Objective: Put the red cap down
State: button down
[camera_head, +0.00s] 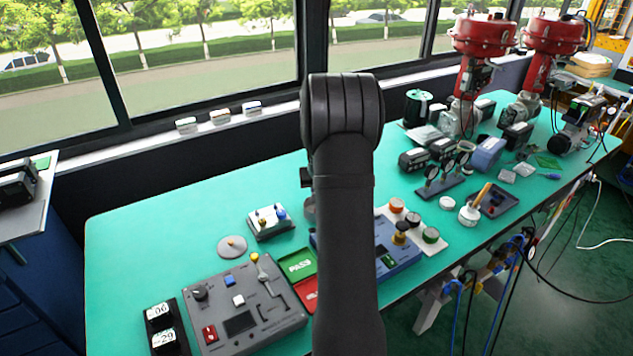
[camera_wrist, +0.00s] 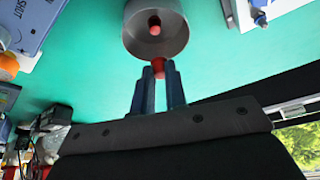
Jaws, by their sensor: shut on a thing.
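In the wrist view, my gripper (camera_wrist: 160,70) has its two dark fingers close together on a small red piece, which I take to be the red cap (camera_wrist: 158,63). A round grey metal cup (camera_wrist: 136,36) is just beyond the fingertips, with a small red rounded piece inside its opening. The red cap overlaps the cup's rim in the picture. I cannot tell whether they touch or are joined. The green table top (camera_wrist: 95,45) lies behind. In the head view, my arm hides the gripper and the cap.
In the head view, a grey control box (camera_head: 265,315), a grey disc (camera_head: 232,246) and a small white block with knobs (camera_head: 268,222) stand left of my arm. A blue box (camera_head: 400,252) and several coloured knobs stand right. The left table end (camera_head: 135,240) is clear.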

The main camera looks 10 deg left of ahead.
jog(key=shift+f, duration=2.3)
jog(key=c, duration=1.4)
grip_release()
jog(key=shift+o, duration=0.2)
